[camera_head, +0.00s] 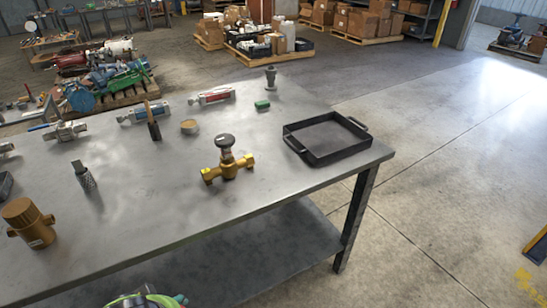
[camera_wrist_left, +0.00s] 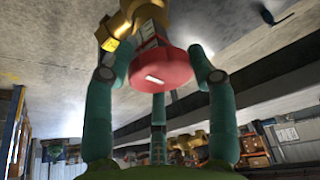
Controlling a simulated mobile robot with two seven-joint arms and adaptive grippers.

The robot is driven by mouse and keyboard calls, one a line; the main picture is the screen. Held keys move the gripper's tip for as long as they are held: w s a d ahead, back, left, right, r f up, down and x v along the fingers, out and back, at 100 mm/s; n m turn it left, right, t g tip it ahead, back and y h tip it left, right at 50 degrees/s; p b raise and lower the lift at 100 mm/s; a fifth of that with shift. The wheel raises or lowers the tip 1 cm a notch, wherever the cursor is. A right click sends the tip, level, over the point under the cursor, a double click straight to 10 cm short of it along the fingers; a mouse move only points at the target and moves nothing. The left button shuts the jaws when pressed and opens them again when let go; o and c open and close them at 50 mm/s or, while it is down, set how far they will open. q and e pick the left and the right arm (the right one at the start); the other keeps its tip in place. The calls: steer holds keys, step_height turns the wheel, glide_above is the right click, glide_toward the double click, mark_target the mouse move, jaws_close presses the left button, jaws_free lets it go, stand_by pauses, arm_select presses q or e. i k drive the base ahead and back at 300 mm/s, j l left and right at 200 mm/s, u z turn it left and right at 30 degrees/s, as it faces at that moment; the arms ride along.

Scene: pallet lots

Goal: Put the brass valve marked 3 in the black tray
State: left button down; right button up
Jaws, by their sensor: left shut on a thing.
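The black tray (camera_head: 299,149) is empty at the right end of the workbench. My left gripper (camera_wrist_left: 160,72), with green fingers, is shut around the red handwheel of a brass valve (camera_wrist_left: 125,22) in the left wrist view. That valve carries a yellow tag; no number is readable. Part of what looks like my green left hand (camera_head: 148,300) shows at the bottom of the head view, below the bench's front edge, left of and well short of the tray. The held valve is not visible there. Another brass valve (camera_head: 229,167), with a dark handwheel, stands left of the tray.
The grey bench (camera_head: 190,215) also holds a brass fitting (camera_head: 27,222), a knurled dark tool (camera_head: 84,177), a brown-handled brush-like item (camera_head: 153,121), a green block (camera_head: 262,104) and several cylinders and fittings. The bench front middle is clear. Pallets stand on the floor behind.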

mark_target(335, 147)
steer(key=i+l+u, duration=0.1)
steer(key=l+u, duration=0.15)
steer(key=l, duration=0.2)
steer(key=i+l+u, duration=0.1)
steer(key=l+u, duration=0.15)
steer(key=l, duration=0.2)
steer(key=l+u, duration=0.2)
steer(key=l, duration=0.25)
steer(key=l+u, duration=0.25)
steer(key=l, duration=2.9)
